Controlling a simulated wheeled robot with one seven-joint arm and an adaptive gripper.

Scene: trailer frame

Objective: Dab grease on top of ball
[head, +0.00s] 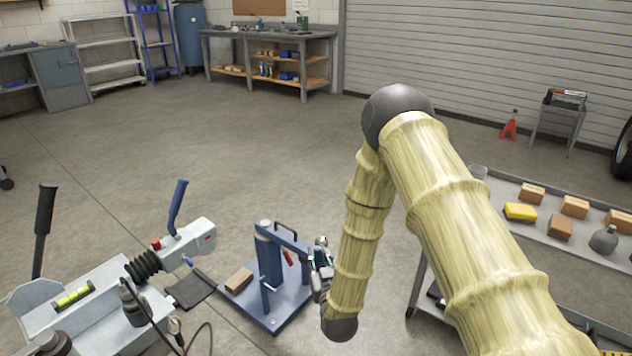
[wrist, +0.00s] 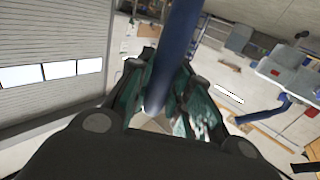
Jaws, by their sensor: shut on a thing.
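My gripper (head: 320,268) is beside the free end of the blue stand's arm in the head view. In the wrist view its dark green fingers (wrist: 160,92) close around a blue bar (wrist: 180,40). I cannot tell whether this bar belongs to the stand or is a separate tool. The blue stand (head: 268,256) has a thick post, a top arm with a black handle, and a flat base. A red piece (head: 288,258) hangs under its arm.
A pale trailer coupler (head: 190,240) with a blue lever is left of the stand. A brown block (head: 239,280) lies on the stand's base and a dark mat (head: 192,289) beside it. Floor behind is clear.

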